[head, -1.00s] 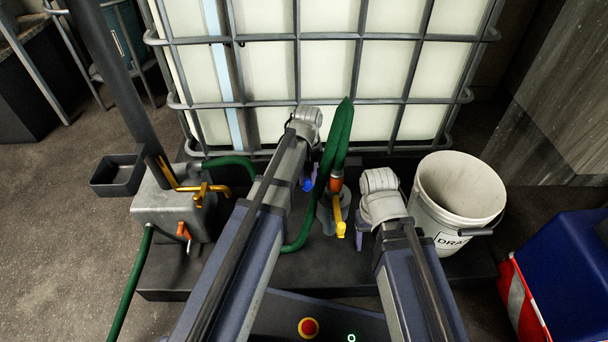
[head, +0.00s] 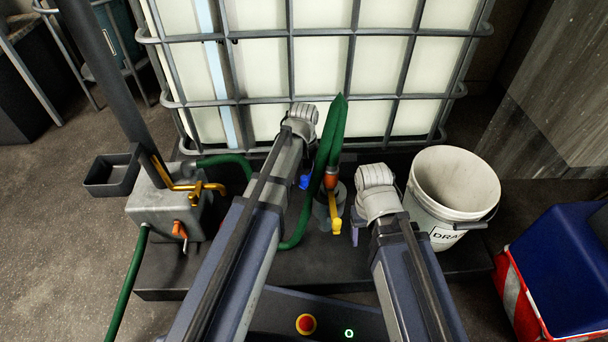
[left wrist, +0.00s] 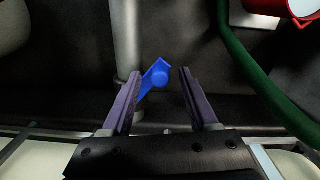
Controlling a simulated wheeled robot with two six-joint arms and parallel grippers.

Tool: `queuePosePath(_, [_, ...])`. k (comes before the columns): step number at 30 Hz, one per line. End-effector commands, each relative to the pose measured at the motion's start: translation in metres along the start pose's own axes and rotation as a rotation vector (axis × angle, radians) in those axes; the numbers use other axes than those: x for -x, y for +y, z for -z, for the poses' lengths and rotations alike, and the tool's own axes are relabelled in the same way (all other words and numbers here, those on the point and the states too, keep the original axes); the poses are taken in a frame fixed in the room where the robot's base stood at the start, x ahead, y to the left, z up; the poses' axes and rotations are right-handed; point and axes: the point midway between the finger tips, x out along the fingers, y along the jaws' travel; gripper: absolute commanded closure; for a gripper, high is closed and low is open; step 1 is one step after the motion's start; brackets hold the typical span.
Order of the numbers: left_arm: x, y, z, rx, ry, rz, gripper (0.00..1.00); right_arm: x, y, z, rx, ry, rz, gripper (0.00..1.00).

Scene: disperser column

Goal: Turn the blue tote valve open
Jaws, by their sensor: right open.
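The blue tote valve handle (head: 305,181) is at the foot of the tote (head: 325,65), mostly hidden by my left arm in the head view. In the left wrist view the blue handle (left wrist: 156,76) lies between the fingers of my left gripper (left wrist: 161,95). The fingers are apart, and the handle sits close to the left finger; I cannot tell whether they touch. My right gripper (head: 355,232) points down to the right of the yellow handle (head: 336,222), its fingers mostly hidden by its wrist.
A green hose (head: 331,142) loops up beside my left gripper, with an orange fitting (head: 331,178) below. A white drain bucket (head: 456,190) stands right of my right arm. A grey box (head: 160,207) with yellow and orange handles is at left. The dark platform's front is mostly clear.

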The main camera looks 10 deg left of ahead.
Motion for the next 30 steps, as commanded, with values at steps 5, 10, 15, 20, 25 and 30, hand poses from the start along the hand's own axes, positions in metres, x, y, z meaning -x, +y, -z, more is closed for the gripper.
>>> queuePosePath(5, [0.0, 0.0, 0.0, 0.0, 0.001, 0.0, 0.41, 0.0, 0.0, 0.0, 0.0, 0.0, 0.0, 0.33])
queuePosePath(10, [0.004, 0.0, 0.0, 0.0, 0.001, 0.0, 0.41, 0.004, 0.0, 0.0, 0.0, 0.0, 0.0, 0.33])
queuePosePath(15, [0.017, 0.0, 0.0, 0.0, 0.001, 0.0, 0.41, 0.017, 0.002, -0.001, 0.0, 0.0, 0.0, 0.33])
queuePosePath(20, [0.037, 0.0, 0.0, 0.0, 0.001, 0.0, 0.41, 0.037, 0.004, -0.002, 0.0, 0.0, 0.0, 0.33])
queuePosePath(25, [0.061, 0.0, 0.0, 0.0, 0.0, 0.0, 0.41, 0.06, 0.006, -0.003, 0.0, -0.001, 0.0, 0.33])
queuePosePath(30, [0.077, 0.0, 0.0, 0.0, 0.0, 0.0, 0.41, 0.076, 0.008, -0.004, 0.0, -0.003, 0.0, 0.33])
